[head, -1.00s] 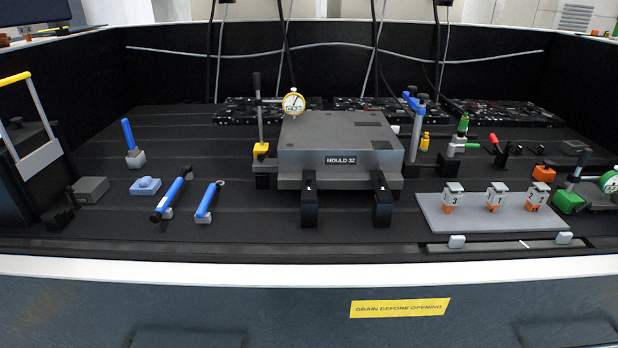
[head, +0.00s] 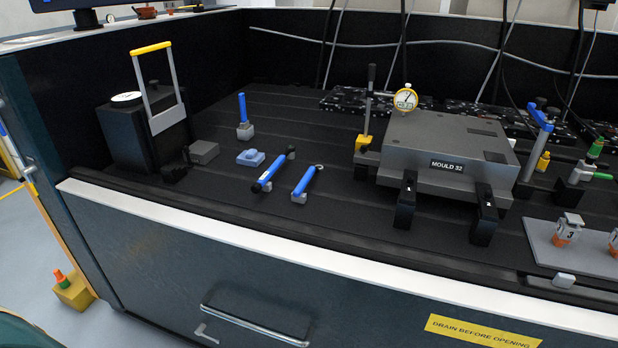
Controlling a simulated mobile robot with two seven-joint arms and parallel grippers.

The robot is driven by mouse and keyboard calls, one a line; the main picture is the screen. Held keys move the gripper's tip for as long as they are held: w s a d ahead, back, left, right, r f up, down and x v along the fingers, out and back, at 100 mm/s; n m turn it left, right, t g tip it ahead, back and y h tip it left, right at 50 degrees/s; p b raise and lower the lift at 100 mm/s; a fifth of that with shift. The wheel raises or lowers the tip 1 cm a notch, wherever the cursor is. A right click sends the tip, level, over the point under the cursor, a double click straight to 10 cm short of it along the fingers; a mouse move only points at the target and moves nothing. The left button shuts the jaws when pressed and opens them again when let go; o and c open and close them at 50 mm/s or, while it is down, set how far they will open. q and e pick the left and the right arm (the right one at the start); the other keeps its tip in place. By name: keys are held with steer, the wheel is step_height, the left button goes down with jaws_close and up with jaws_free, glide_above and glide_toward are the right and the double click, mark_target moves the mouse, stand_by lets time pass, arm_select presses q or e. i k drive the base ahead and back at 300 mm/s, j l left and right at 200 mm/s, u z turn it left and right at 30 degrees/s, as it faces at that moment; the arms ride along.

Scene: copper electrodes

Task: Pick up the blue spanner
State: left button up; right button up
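The blue spanner (head: 305,182) lies on the black slotted bench top, with a ring-like grey head at its far end and its near end on a small grey block. A second blue-handled tool (head: 270,171), thicker and with black ends, lies just left of it. Neither of my grippers is in the head view, and nothing touches the spanner.
The grey mould block (head: 435,145) with black clamps stands right of the spanner. Left are a blue pad (head: 250,157), an upright blue-handled tool (head: 243,112), a grey block (head: 202,152) and a black box (head: 128,135). A white front edge (head: 330,260) borders the bench.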

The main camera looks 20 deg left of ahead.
mark_target(300, 187)
steer(key=j+z, duration=0.4)
steer(key=j, duration=0.4)
steer(key=j+z, duration=0.35)
steer(key=j, duration=0.5)
